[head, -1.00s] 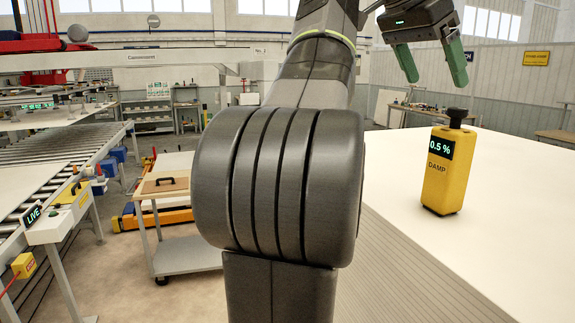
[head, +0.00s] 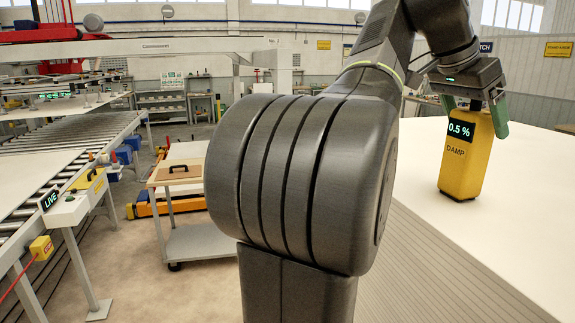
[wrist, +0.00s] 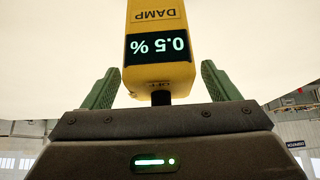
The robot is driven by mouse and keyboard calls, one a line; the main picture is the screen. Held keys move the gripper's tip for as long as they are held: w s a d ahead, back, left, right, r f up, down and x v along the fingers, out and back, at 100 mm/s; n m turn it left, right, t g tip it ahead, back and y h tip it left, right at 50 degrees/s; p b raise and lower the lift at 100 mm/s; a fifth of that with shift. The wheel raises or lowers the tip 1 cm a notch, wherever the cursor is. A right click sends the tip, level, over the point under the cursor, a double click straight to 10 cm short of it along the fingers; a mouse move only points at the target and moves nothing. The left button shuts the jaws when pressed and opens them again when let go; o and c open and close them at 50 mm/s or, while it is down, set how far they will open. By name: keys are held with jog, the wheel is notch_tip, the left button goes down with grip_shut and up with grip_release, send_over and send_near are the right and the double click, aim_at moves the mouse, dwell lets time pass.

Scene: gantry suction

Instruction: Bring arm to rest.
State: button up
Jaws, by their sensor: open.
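My gripper (head: 474,122) hangs over the white table (head: 535,215) at the right of the head view, its green fingers pointing down. It is open, with the top of a yellow damp meter (head: 466,165) between the fingers. The meter stands upright on the table, with "DAMP" and a display of 0.5 % on its face. In the wrist view the meter (wrist: 160,78) appears upside down between the fingers, with a gap on each side. Its black knob is mostly hidden by my gripper in the head view.
A roller conveyor (head: 75,150) with a "LIVE" box (head: 66,208) runs along the left. A trolley (head: 200,243) with a wooden board on top stands between it and my arm. The table is clear around the meter. My arm blocks the middle of the head view.

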jog(key=shift+a+r, duration=0.1)
jog(key=shift+a, duration=0.05)
jog(key=p+v, duration=0.2)
jog(key=v, duration=1.1)
jog(key=b+x, duration=0.2)
jog(key=x, duration=1.2)
jog(key=shift+s+a, duration=0.1)
notch_tip(320, 180, up, 9)
jog(key=p, duration=0.5)
jog(key=s+a+f+b, duration=0.1)
jog(key=a+f+b, duration=0.1)
jog(key=a, duration=0.5)
jog(key=s+a+f+b, duration=0.2)
jog(key=a+b, duration=0.1)
jog(key=a, duration=0.4)
jog(key=shift+a+b, duration=0.2)
jog(key=shift+b, duration=0.2)
jog(key=shift+f, duration=0.2)
